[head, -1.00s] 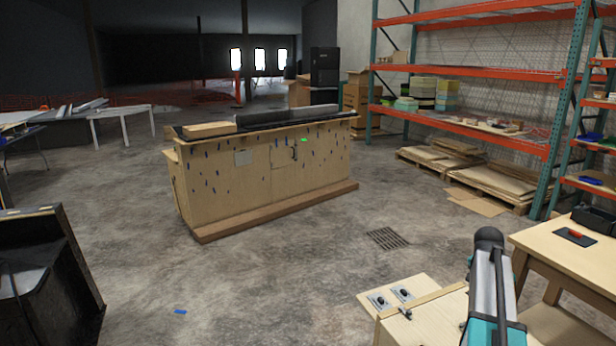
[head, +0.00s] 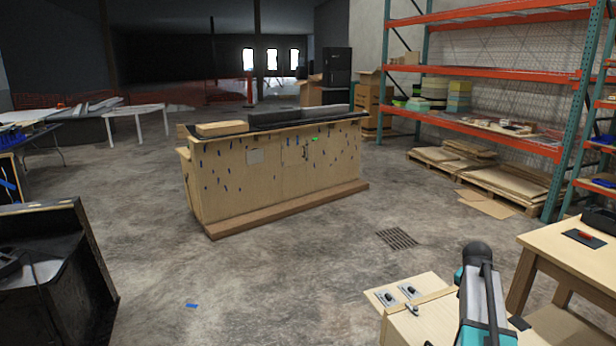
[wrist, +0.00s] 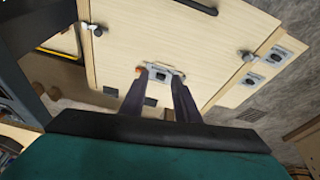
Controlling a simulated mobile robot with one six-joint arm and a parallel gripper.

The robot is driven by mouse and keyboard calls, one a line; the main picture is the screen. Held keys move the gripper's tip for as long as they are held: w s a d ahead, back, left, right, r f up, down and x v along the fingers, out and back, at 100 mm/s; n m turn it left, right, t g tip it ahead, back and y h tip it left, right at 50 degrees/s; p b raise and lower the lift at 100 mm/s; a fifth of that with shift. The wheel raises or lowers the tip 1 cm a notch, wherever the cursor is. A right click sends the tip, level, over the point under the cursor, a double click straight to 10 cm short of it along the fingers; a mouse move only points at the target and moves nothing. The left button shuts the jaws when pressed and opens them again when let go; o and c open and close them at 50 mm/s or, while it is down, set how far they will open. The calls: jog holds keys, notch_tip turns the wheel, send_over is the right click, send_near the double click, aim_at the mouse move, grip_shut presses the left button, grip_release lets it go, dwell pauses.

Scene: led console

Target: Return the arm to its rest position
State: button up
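My arm (head: 484,296) shows at the lower right of the head view, over a light wooden console box (head: 432,318). My gripper (wrist: 158,74) is in the middle of the wrist view. Its two dark fingers stand apart with nothing held between them. Beyond the fingertips is a pale wooden panel (wrist: 118,50) with a small metal plate (wrist: 158,73) on it. I cannot tell how far the fingertips are from the panel. The gripper itself does not show in the head view.
A wooden workbench (head: 575,255) stands close to the right of my arm. A large wooden counter (head: 280,175) stands mid-floor, and a black cabinet (head: 50,270) is at the lower left. Orange shelving (head: 490,82) lines the right wall.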

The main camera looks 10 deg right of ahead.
jog(key=a+f+n+y, duration=0.15)
jog(key=a+f, duration=0.25)
jog(key=a, duration=0.4)
jog(key=a+f+n, duration=0.3)
jog(key=a+f, duration=0.1)
jog(key=a, duration=0.3)
jog(key=a+f+n+y, duration=0.1)
jog(key=a+f+n, duration=0.1)
jog(key=a+f, duration=0.45)
jog(key=s+a+f+n, duration=0.2)
jog(key=s+a, duration=0.1)
jog(key=a, duration=0.4)
jog(key=s+a+f+n+g+y, duration=0.1)
jog(key=s+a+f+n, duration=0.15)
jog(key=a, duration=0.45)
jog(key=s+a+f+n, duration=0.2)
jog(key=s+a, duration=0.2)
jog(key=a, duration=0.2)
jog(key=s+f+g+b, duration=0.5)
jog(key=s+f+b, duration=0.5)
jog(key=s+f, duration=1.6)
notch_tip(320, 180, down, 3)
jog(key=shift+a+r+g, duration=0.1)
jog(key=shift+a+g, duration=0.3)
